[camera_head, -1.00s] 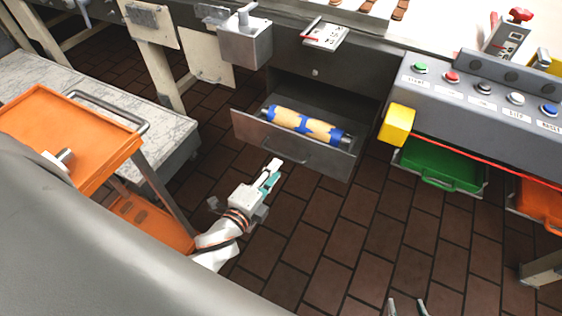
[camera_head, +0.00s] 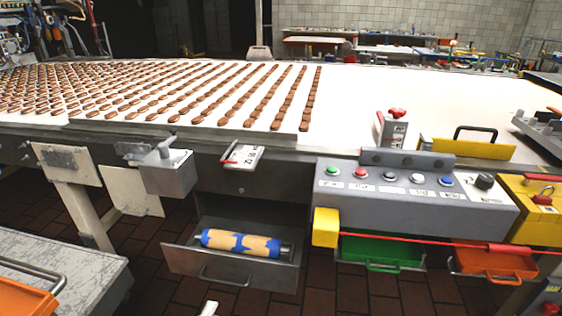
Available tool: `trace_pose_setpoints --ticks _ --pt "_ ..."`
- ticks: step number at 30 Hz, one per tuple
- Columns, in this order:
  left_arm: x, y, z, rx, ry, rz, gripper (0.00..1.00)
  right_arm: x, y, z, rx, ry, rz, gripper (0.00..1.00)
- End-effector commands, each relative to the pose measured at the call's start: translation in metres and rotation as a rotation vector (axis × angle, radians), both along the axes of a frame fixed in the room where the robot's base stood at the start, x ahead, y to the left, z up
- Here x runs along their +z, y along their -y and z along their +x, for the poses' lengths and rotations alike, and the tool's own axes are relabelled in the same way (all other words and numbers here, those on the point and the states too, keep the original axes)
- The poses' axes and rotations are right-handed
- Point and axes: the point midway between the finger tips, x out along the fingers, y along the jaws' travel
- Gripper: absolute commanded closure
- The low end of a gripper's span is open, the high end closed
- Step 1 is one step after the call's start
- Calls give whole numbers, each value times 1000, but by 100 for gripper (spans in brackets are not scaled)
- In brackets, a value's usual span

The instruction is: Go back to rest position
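Only a small white tip of my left gripper (camera_head: 208,308) shows at the bottom edge of the head view, in front of and below the open drawer. The rest of it is out of frame, so I cannot see whether it is open or shut. My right gripper is not in view. The metal drawer (camera_head: 180,262) under the conveyor is pulled open. A roller with blue and tan patches (camera_head: 240,243) lies in it, apart from the gripper tip.
A conveyor (camera_head: 345,110) with rows of brown sandwich pieces runs across the back. A grey button panel (camera_head: 340,200) is at right, above a green drawer (camera_head: 380,250) and an orange drawer (camera_head: 495,262). An orange cart (camera_head: 22,300) and a pale table (camera_head: 85,270) stand at lower left.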

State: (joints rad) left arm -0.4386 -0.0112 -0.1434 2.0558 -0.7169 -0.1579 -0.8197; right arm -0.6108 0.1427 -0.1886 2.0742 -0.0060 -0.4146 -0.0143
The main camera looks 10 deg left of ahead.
Motion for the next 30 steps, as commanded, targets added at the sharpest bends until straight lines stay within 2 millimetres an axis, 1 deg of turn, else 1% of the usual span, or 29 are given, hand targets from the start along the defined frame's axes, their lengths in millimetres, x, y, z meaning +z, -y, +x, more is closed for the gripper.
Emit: trace_pose_setpoints --ticks 1,2,3,5,6,7,9,12,15,18,20,24,30 --pt "2 1 -3 7 -13 -53 74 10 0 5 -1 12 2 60" --pt "2 1 -7 14 -26 -103 74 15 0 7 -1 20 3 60" --pt "1 2 -12 28 -51 -186 74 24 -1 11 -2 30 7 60" --pt "-3 4 -23 60 -104 -345 74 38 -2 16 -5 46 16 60" --pt "-8 6 -33 87 -149 -461 74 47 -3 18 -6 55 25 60" --pt "-12 8 -41 110 -184 -549 74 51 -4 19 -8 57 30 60" --pt "-23 12 -61 170 -267 -741 74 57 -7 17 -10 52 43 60" --pt "-40 17 -89 263 -379 -970 74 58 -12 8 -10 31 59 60" --pt "-51 23 -110 340 -459 -1127 74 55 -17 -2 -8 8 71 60" --pt "-58 26 -122 386 -500 -1208 74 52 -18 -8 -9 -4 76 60" --pt "-61 26 -125 397 -509 -1227 74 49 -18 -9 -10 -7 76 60" --pt "-62 26 -125 399 -511 -1229 74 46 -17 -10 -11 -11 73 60" --pt "-62 26 -125 398 -510 -1227 74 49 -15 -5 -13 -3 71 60"
